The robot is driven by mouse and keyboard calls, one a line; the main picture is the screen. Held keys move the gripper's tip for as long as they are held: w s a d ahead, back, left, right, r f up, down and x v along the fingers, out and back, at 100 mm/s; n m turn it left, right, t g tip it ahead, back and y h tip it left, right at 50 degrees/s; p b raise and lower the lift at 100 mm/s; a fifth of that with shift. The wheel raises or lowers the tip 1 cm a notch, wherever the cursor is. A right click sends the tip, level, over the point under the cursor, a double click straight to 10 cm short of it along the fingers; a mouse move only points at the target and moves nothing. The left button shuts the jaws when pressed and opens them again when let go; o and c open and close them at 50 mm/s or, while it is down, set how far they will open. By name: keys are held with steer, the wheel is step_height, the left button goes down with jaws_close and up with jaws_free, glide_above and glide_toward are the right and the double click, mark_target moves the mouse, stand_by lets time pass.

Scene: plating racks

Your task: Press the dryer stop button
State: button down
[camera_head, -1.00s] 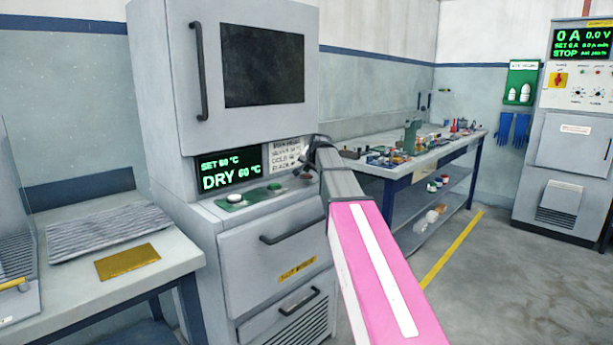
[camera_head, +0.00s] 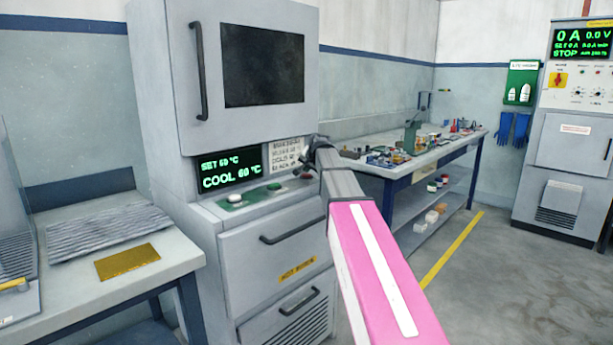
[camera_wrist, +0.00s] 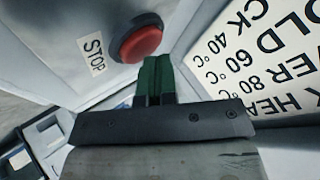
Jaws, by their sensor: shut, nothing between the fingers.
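The dryer (camera_head: 265,205) is a tall grey cabinet left of centre in the head view, with a closed windowed door above a control ledge. Its display (camera_head: 228,171) reads "SET 60 °C" and "COOL 60 °C". The red stop button (camera_wrist: 140,42) with a black collar shows in the wrist view, beside a "STOP" label (camera_wrist: 94,53). My gripper (camera_wrist: 157,62) is shut and empty, its green fingertips just beside the button's lower right edge; I cannot tell whether they touch it.
A temperature list (camera_wrist: 265,65) is close to my fingers. A bench with a corrugated mat (camera_head: 110,232) and a gold plate (camera_head: 127,262) stands left. A cluttered workbench (camera_head: 425,152) stands behind my arm.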

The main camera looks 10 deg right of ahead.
mark_target(308, 174)
steer(key=shift+r, duration=0.7)
steer(key=shift+r, duration=0.1)
steer(key=shift+r, duration=2.4)
steer(key=shift+s, duration=0.15)
